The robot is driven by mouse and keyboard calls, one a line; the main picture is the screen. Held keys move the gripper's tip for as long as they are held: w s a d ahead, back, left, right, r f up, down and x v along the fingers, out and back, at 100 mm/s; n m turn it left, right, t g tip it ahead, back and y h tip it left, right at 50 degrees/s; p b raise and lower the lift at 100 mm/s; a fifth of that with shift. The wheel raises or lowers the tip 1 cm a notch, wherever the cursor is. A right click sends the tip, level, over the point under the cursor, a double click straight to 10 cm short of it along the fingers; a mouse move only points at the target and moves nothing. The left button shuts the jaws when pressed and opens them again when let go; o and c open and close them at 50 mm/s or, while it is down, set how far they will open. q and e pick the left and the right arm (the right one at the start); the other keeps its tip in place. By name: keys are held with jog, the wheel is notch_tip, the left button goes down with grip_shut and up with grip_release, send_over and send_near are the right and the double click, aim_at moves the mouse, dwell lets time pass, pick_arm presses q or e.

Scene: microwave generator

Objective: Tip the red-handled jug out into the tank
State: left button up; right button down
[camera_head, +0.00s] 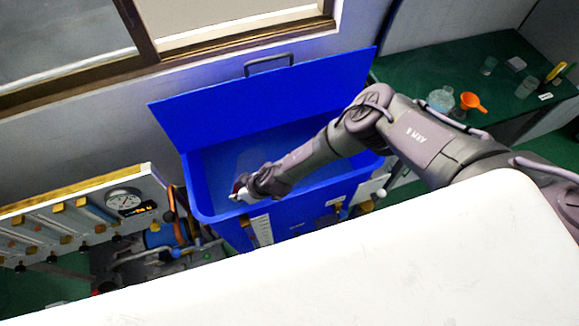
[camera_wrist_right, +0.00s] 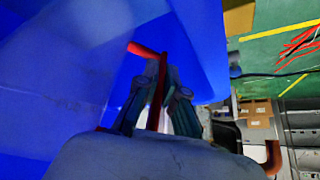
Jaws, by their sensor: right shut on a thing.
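The blue tank (camera_head: 205,190) stands against the wall with its hinged lid (camera_head: 260,98) raised. My right arm reaches in from the right, and my right gripper (camera_head: 243,190) is over the tank's opening, near its front left rim. In the right wrist view the gripper's fingers (camera_wrist_right: 157,105) are shut on the jug's red handle (camera_wrist_right: 163,75). The jug's body is hard to make out; a pale, see-through shape at the left of the wrist view may be its wall. Its tilt and contents cannot be told. My left gripper is not in view.
A panel with a round gauge (camera_head: 123,200) and pipes (camera_head: 165,245) stand left of the tank. A green bench (camera_head: 425,75) at the right holds an orange funnel (camera_head: 472,102) and clear glassware (camera_head: 441,99). A white surface fills the foreground.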

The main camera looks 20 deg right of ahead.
jog(key=shift+w+a+f+h, duration=0.1)
jog(key=shift+a+f+h, duration=0.2)
jog(key=shift+h, duration=0.1)
jog(key=shift+w+f, duration=0.1)
jog(key=shift+f+h, duration=0.3)
jog(key=shift+h, duration=0.2)
jog(key=shift+f, duration=0.1)
jog(key=f+b, duration=0.1)
jog(key=b, duration=0.2)
jog(key=shift+a+h, duration=0.1)
jog(key=shift+h, duration=0.3)
jog(key=shift+g+b, duration=0.3)
jog(key=shift+b, duration=0.7)
jog(key=shift+r, duration=0.2)
